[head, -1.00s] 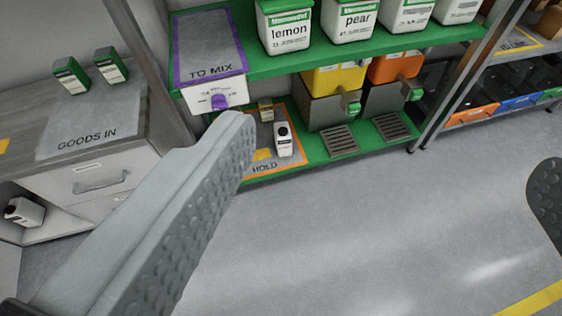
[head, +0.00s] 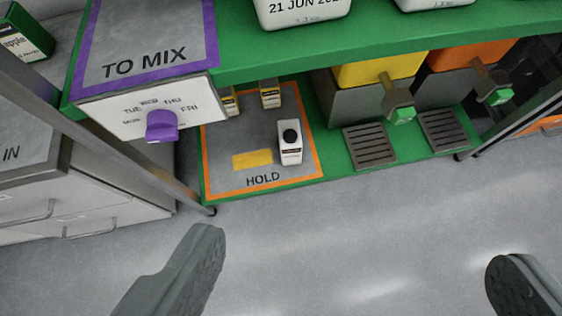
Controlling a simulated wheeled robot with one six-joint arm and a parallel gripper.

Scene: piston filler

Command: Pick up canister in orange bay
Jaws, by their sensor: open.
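The orange bay (head: 313,160) is an orange-bordered grey mat marked HOLD on the lower green shelf. A small white canister (head: 290,153) with a black cap stands upright in its right part. Two small yellow-labelled boxes or packs, one of them (head: 270,94) clearer, stand at the back of the bay, partly under the upper shelf. My gripper (head: 355,272) is open and empty, its two fingers wide apart at the bottom of the view. It is in front of the shelf, apart from the canister.
The upper green shelf (head: 300,50) overhangs the back of the bay, with the TO MIX mat (head: 150,45) and a day dial with a purple knob (head: 161,126) at left. Yellow (head: 375,72) and orange (head: 470,52) dispensers stand right. A metal post (head: 120,150) is left. The floor (head: 380,230) in front is clear.

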